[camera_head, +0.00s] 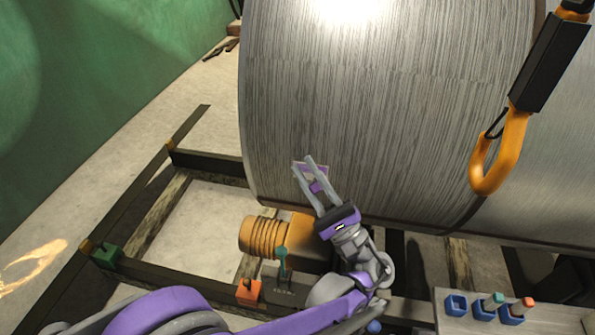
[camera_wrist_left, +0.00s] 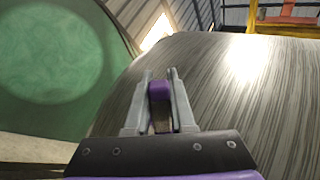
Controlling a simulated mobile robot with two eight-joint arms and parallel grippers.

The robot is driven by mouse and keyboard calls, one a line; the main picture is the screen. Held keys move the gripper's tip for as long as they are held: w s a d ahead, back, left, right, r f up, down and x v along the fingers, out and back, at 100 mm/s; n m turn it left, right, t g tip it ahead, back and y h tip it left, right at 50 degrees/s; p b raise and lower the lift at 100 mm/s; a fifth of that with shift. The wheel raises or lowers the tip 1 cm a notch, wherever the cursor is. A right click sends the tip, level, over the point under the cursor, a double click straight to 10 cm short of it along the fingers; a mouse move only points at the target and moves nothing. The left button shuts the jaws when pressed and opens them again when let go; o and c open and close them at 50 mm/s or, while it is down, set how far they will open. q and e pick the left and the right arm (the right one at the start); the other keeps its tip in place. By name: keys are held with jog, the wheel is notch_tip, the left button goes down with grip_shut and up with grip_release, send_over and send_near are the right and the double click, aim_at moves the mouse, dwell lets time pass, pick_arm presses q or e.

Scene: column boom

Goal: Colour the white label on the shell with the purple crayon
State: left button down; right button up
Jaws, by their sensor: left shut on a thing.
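The shell (camera_head: 390,110) is a large grey cylinder with fine vertical streaks; it also fills the right of the left wrist view (camera_wrist_left: 240,95). My left gripper (camera_head: 310,168) is at the lower left part of the shell, its fingers shut on the purple crayon (camera_head: 316,186). The crayon also shows between the fingers in the left wrist view (camera_wrist_left: 160,91). A small purplish patch shows behind the fingertips, where the label seems to be; the fingers cover much of it. I cannot tell whether the crayon touches the shell. My right gripper is not in view.
A grey crayon holder (camera_head: 470,323) at lower right has a blue socket and teal and orange crayons. An orange hook (camera_head: 500,160) hangs at the right. An orange ribbed motor-like unit (camera_head: 268,238) sits under my left wrist. Dark frame beams (camera_head: 200,284) cross the floor.

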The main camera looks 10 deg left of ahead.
pick_arm(q)
jog(key=shift+d, duration=1.15)
jog(key=a, duration=0.8)
jog(key=shift+w+a, duration=0.15)
jog(key=shift+a, duration=0.25)
jog(key=s, duration=0.6)
jog(key=s, duration=0.3)
jog(key=shift+a, duration=0.1)
dwell(0.6)
